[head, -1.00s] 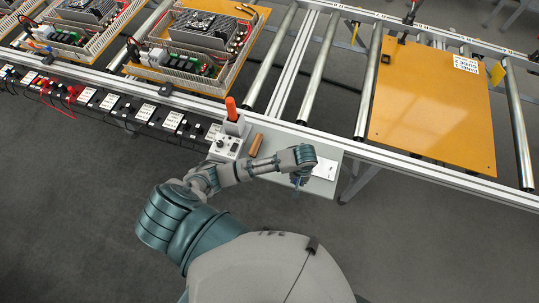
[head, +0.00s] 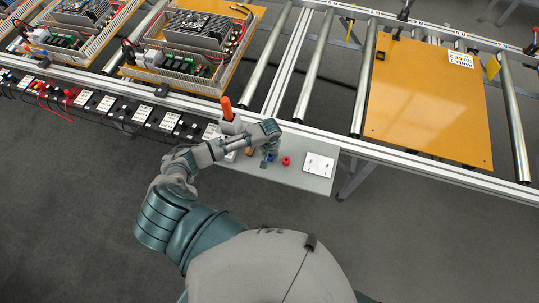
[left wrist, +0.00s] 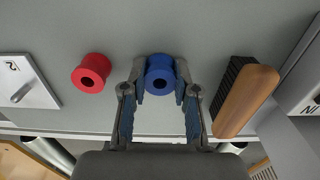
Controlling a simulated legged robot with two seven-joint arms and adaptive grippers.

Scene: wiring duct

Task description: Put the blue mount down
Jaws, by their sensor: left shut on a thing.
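I cannot tell whether the mount touches the shelf. My right gripper is not in view.
A red mount (left wrist: 91,73) stands beside the blue one; it also shows in the head view (head: 286,161). A white plate (head: 319,165) lies at the shelf's right. A wooden-handled brush (left wrist: 245,98) lies on the other side. An orange panel (head: 425,100) rests on the rollers.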

